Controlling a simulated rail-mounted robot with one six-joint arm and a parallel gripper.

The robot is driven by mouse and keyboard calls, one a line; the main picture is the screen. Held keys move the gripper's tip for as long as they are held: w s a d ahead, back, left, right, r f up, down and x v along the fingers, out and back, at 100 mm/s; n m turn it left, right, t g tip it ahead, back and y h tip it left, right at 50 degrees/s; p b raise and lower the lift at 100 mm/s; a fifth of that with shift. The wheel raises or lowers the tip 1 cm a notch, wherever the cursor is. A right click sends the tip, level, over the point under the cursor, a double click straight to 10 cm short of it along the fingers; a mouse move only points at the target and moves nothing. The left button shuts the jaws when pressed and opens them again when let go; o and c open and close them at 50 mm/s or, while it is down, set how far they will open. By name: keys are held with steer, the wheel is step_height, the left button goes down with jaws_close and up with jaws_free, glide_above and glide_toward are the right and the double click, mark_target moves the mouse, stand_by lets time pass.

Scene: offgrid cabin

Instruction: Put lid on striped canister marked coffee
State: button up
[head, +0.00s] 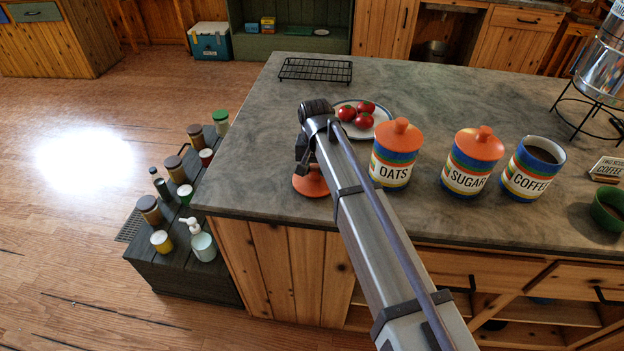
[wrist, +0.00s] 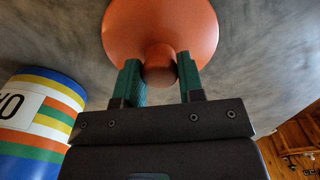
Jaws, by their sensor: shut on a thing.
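The orange lid (head: 311,183) is near the counter's left front edge in the head view, partly hidden by my arm. In the wrist view the lid (wrist: 160,30) shows its round top and knob. My gripper (wrist: 161,68) is shut on the knob, one green finger on each side; in the head view my gripper (head: 305,160) is mostly hidden by the arm. I cannot tell whether the lid touches the counter. The striped coffee canister (head: 533,167) stands upright and open at the right, dark inside, marked COFFEE.
Lidded canisters marked OATS (head: 393,155) and SUGAR (head: 472,162) stand between the lid and the coffee canister. A plate (head: 381,113) with tomatoes lies behind my arm. A green bowl (head: 608,209), a small sign (head: 607,169) and a wire stand (head: 575,112) are at the right.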

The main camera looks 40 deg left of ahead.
steer(key=shift+r+p, duration=0.6)
steer(key=shift+r, duration=0.15)
steer(key=shift+r+p, duration=1.65)
